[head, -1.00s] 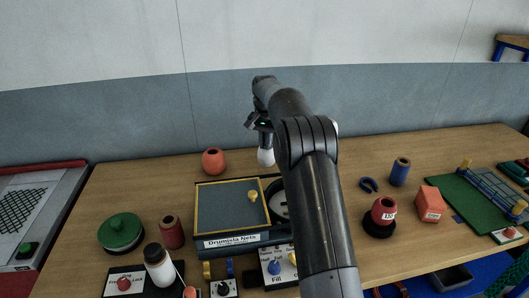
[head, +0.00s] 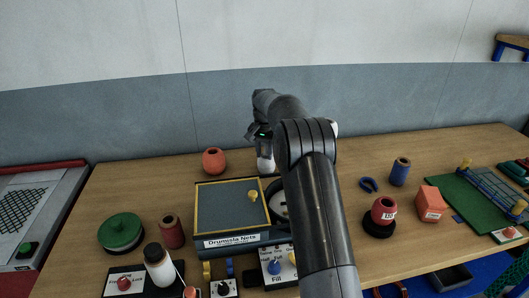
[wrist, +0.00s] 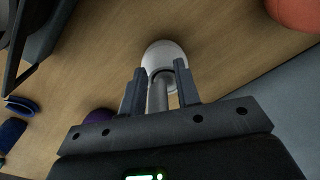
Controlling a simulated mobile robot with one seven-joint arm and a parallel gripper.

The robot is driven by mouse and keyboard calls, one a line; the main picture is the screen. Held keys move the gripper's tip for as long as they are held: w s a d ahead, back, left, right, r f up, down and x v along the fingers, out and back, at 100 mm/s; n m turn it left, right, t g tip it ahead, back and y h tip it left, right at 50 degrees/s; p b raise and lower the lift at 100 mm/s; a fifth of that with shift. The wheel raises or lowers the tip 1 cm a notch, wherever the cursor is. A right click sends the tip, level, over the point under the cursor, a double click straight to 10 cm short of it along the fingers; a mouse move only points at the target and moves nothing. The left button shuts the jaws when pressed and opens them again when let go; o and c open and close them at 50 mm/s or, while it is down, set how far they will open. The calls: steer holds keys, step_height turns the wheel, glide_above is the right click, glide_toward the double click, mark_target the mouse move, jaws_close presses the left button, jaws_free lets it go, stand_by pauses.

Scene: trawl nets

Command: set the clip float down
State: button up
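The clip float is a white rounded body with a grey stem. In the head view the float (head: 265,164) hangs below my gripper (head: 262,136), behind the tray with the yellow frame. In the wrist view the white float (wrist: 162,55) lies just beyond the fingertips, and its stem runs between the two fingers. My gripper (wrist: 160,88) appears shut on the stem. The float is close over the wooden table; I cannot tell whether it touches it. My arm hides part of the area to the right.
An orange round pot (head: 214,161) stands left of the float; it also shows in the wrist view (wrist: 295,10). The grey tray (head: 197,208) lies in front. Bare wood (head: 150,185) shows at the back left.

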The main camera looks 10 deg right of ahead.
mark_target(265, 163)
steer(key=shift+r, duration=0.1)
step_height(265, 163, up, 12)
steer(key=s+r+n+t, duration=0.1)
steer(key=s+r, duration=0.8)
steer(key=s, duration=0.1)
steer(key=s+r+n+t, duration=0.2)
steer(key=s+r, duration=0.2)
steer(key=s, duration=1.1)
steer(key=s+f+n+t, duration=0.1)
steer(key=s+f, duration=0.4)
steer(key=s, duration=0.7)
steer(key=s+f+n+t, duration=0.1)
steer(key=s+f, duration=0.4)
steer(key=s, duration=0.7)
steer(key=shift+s+a+f+n, duration=0.15)
steer(key=shift+a+f+n, duration=0.25)
